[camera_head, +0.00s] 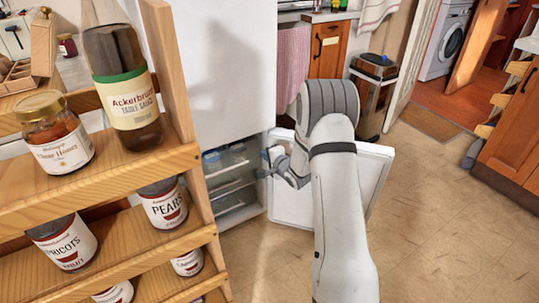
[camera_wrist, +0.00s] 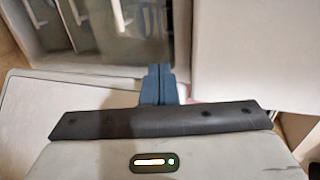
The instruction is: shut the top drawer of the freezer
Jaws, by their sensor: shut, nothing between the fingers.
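The freezer (camera_head: 243,207) is the lower part of a tall white fridge, and its door (camera_head: 374,165) stands open to the right. Inside are clear-fronted drawers; the top drawer (camera_head: 225,156) shows bluish contents. I cannot tell how far it sticks out. Clear drawer fronts also show at the upper left of the wrist view (camera_wrist: 112,40), but which is the top one is unclear. My gripper (camera_head: 262,173) is at the right side of the freezer opening, between the drawers and the open door. Its blue fingers (camera_wrist: 160,72) are shut and empty. Contact with a drawer cannot be told.
The upper fridge door (camera_head: 215,60) is closed above the opening. A wooden shelf (camera_head: 110,190) with jars and a sauce bottle (camera_head: 125,85) stands close on the left. A bin (camera_head: 372,90) stands behind the open door. The floor (camera_head: 440,220) on the right is clear.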

